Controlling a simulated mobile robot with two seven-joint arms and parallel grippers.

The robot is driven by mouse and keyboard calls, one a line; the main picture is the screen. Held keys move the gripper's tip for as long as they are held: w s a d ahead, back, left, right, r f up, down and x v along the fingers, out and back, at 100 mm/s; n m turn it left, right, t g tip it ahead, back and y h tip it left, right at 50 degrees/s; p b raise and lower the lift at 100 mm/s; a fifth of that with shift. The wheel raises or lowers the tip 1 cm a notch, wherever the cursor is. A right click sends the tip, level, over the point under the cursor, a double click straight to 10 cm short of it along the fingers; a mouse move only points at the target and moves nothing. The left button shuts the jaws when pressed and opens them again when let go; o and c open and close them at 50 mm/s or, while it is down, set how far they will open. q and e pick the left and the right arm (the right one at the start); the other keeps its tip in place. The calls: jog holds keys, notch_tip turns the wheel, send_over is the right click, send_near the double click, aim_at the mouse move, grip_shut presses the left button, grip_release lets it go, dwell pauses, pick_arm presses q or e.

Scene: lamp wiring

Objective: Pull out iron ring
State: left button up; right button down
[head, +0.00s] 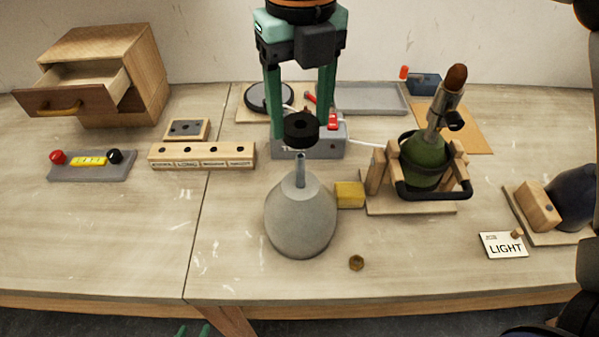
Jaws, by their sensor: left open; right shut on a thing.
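A thick black ring (301,130), which looks like the iron ring, hangs between the green fingers of my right gripper (300,118). The gripper comes down from the top of the head view and is shut on the ring. The grey body stands upright on the table. Only the green fingertips of my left gripper (193,331) show at the bottom edge, apart and empty, in front of the table.
A wooden block with holes (202,155) and an open-drawer cabinet (143,75) are left. A grey box (300,145) is behind the ring. A yellow block (349,194) and brass nut (356,262) lie right of the grey body. A wooden stand (410,206) holds a green bottle (425,160).

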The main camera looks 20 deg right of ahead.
jog(key=shift+r+p, duration=1.6)
jog(key=shift+r, duration=0.9)
